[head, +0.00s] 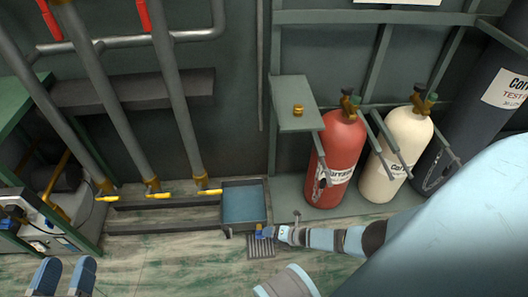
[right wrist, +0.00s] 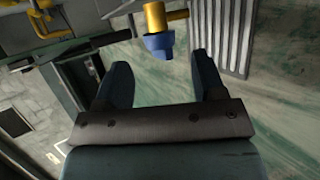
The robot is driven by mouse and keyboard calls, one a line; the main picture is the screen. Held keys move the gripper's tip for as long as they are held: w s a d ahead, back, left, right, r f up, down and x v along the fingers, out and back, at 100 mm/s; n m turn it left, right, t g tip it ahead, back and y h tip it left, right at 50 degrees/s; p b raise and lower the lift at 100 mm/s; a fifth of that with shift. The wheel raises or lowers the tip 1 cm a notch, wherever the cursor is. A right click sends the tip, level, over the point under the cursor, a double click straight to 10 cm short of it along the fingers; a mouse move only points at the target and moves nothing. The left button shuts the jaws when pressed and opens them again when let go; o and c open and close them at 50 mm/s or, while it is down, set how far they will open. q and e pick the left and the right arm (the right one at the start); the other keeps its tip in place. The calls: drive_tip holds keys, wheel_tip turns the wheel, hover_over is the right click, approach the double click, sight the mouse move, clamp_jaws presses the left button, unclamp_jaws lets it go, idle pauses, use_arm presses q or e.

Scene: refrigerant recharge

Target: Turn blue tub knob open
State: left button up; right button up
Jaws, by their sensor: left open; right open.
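The blue tub (head: 245,203) is a dark-framed square basin with a blue inside, standing low by the wall in the head view. Its knob (right wrist: 157,46) is blue and sits on a yellow tap (right wrist: 165,15) in the right wrist view. The knob also shows small in the head view (head: 260,231). My right gripper (right wrist: 158,68) is open, with the knob just beyond its fingertips and roughly between them. I see no contact. In the head view the right gripper (head: 270,233) is small beside the knob. My left gripper (head: 65,265) is open and empty at the bottom left.
A floor grate (head: 261,247) lies below the tap. A red cylinder (head: 338,160) and a cream cylinder (head: 398,155) stand right of the tub. Pipes with yellow valve handles (head: 158,194) come down on its left. The floor in front (head: 180,262) is clear.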

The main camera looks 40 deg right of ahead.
use_arm(q)
drive_tip(key=shift+s+d+r+n+p, duration=0.25)
drive_tip(key=shift+s+r+n+p, duration=0.25)
drive_tip(key=shift+p, duration=0.4)
drive_tip(key=shift+s+d+r+n+p, duration=0.25)
drive_tip(key=shift+r+n+p, duration=0.35)
drive_tip(key=shift+p, duration=0.3)
use_arm(e)
drive_tip(key=v, duration=0.8)
drive_tip(key=shift+s+r, duration=0.25)
drive_tip(key=shift+s, duration=0.05)
drive_tip(key=shift+d, duration=0.15)
drive_tip(key=shift+r, duration=0.1)
